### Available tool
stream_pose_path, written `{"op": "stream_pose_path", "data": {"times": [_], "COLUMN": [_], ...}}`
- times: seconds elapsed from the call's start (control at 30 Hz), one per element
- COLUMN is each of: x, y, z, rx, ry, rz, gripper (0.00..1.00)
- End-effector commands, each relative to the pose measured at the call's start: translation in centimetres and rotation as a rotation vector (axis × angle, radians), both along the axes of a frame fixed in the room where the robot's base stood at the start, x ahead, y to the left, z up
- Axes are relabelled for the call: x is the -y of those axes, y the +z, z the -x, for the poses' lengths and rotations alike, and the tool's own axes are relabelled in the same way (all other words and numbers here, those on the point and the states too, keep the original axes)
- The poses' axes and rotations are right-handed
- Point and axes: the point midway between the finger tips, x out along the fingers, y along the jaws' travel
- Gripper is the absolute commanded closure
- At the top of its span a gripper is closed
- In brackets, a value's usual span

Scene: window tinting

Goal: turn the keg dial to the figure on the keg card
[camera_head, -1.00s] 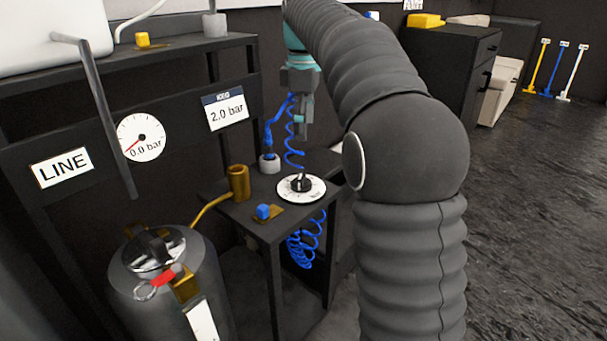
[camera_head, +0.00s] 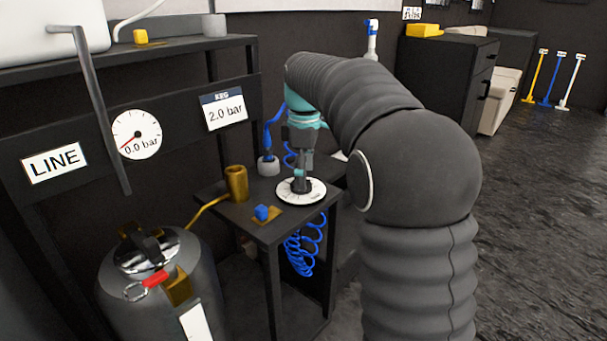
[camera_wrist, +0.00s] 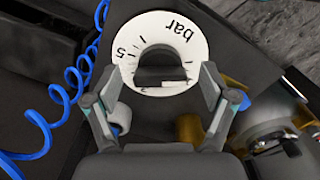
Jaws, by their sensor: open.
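The keg dial (camera_head: 313,193) is a white disc with a dark central knob on the small dark table. In the wrist view the dial (camera_wrist: 190,30) shows "bar" and several figures around its edge, and its knob (camera_wrist: 162,72) lies between my fingers. My gripper (camera_head: 299,186) is over the dial, pointing down. In the wrist view my gripper (camera_wrist: 160,88) is open, with a finger on each side of the knob; I cannot tell whether they touch it. The keg card (camera_head: 225,111) on the dark board reads 2.0 bar. The round gauge (camera_head: 137,134) reads 0.0 bar.
A brass cup (camera_head: 236,183) and a blue valve handle (camera_head: 262,212) stand left of the dial. A blue coiled hose (camera_head: 300,250) hangs below the table (camera_head: 272,233). A metal keg (camera_head: 160,290) stands at the front left. A LINE sign (camera_head: 55,163) is on the board.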

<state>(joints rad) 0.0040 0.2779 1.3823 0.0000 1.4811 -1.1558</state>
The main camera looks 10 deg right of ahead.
Motion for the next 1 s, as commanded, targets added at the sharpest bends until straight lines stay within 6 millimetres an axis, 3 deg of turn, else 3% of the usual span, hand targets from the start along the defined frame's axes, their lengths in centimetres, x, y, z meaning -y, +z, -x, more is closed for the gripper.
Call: {"op": "stream_pose_path", "data": {"times": [0.1,0.13,0.3,0.37,0.67,1.0], "x": [0.01,0.01,0.01,0.01,-0.01,-0.09], "y": [0.03,0.03,0.02,0.02,0.11,0.34], "z": [0.0,0.0,0.0,0.01,0.04,0.22], "rx": [0.0,0.0,0.0,-0.001,-0.002,-0.006], "ry": [0.0,0.0,0.0,0.0,-0.023,-0.216], "rz": [0.0,0.0,0.0,0.0,0.0,0.001], "gripper": [0.17,0.22,0.64,0.77,0.77,0.77]}}
